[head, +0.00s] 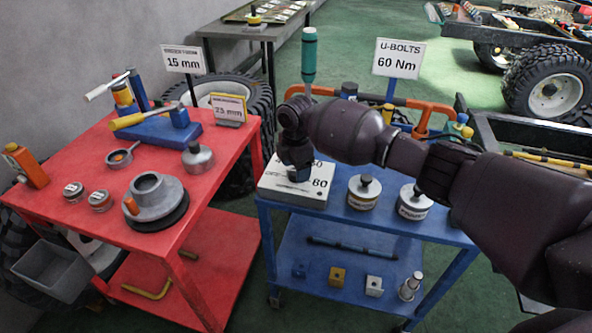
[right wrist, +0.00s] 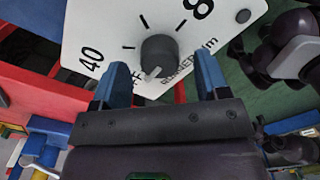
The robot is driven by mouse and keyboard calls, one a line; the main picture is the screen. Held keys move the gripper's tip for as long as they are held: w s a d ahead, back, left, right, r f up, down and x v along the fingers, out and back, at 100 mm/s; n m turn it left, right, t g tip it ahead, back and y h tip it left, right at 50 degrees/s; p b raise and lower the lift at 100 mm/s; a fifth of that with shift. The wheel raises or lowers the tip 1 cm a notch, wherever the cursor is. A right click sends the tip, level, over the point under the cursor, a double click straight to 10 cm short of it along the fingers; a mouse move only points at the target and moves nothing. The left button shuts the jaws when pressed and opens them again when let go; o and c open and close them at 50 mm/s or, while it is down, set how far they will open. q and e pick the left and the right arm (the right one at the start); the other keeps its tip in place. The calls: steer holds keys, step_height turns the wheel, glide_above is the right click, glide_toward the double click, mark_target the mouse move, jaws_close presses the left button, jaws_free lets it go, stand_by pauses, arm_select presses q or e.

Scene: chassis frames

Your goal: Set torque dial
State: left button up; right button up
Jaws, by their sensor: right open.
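The torque dial is a dark round knob (right wrist: 158,58) on a white panel, the top of a white box (head: 290,195) on the blue cart. The wrist view shows a 40, part of an 8 and OFF lettering around the knob. The knob's pale pointer mark faces the lower edge of that view, near OFF. My right gripper (head: 297,173) is over the box; in the wrist view its two blue fingers (right wrist: 160,82) are open, one on each side below the knob, apart from it. The head view hides the knob behind the gripper. A sign (head: 399,58) reads U-BOLTS 60 Nm.
Two labelled canisters (head: 364,193) (head: 414,203) stand right of the box. A green-handled tool (head: 309,55) stands upright behind it. The red cart (head: 85,222) at left bears a blue vise-like fixture and round parts. A floor gap separates the carts.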

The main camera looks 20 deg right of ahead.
step_height(320, 180, up, 9)
steer(key=p, duration=0.1)
steer(key=shift+r, duration=0.2)
stand_by(0.5)
